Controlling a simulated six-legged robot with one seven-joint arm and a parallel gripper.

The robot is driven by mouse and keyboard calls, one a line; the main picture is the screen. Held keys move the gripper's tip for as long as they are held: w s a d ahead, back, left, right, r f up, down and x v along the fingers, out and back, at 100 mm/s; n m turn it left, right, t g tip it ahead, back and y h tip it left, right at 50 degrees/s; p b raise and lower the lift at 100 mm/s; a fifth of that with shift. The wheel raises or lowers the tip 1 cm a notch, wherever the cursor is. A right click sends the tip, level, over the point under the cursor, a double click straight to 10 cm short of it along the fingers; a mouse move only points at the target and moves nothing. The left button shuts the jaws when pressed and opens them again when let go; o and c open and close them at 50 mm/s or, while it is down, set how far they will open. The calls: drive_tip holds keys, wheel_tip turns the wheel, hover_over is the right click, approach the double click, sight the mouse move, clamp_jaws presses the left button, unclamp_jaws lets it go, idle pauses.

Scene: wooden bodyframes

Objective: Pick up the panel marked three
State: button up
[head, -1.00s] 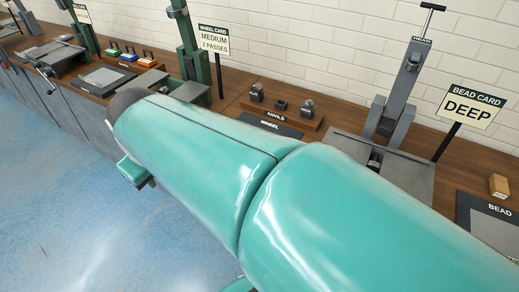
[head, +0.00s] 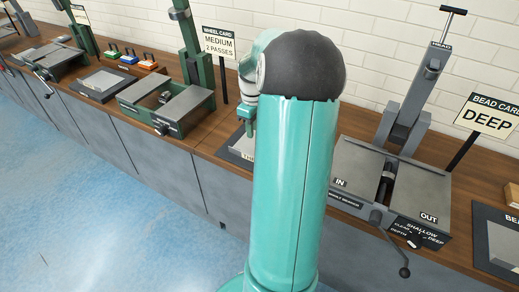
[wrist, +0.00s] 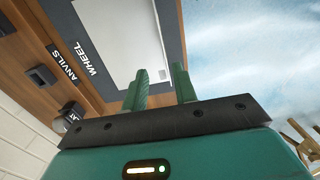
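A pale flat panel (wrist: 118,35) lies on the dark mat marked WHEEL (wrist: 82,50) in the wrist view. In the head view my gripper (head: 249,128) is partly hidden behind my arm.
The ANVILS rack (wrist: 50,75) stands beside the mat. The green wheel machine (head: 168,105) is left of my arm; the grey bead machine (head: 385,185), with a crank, is right. A brick wall (head: 370,50) stands behind the bench.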

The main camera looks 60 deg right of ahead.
drive_tip(key=f, duration=0.7)
drive_tip(key=shift+s+f, duration=0.15)
drive_tip(key=shift+s, duration=0.05)
drive_tip(key=shift+w+f, duration=0.1)
drive_tip(key=shift+f, duration=0.2)
drive_tip(key=f, duration=0.5)
drive_tip(key=shift+a+f, duration=0.15)
drive_tip(key=shift+a, duration=0.1)
clamp_jaws()
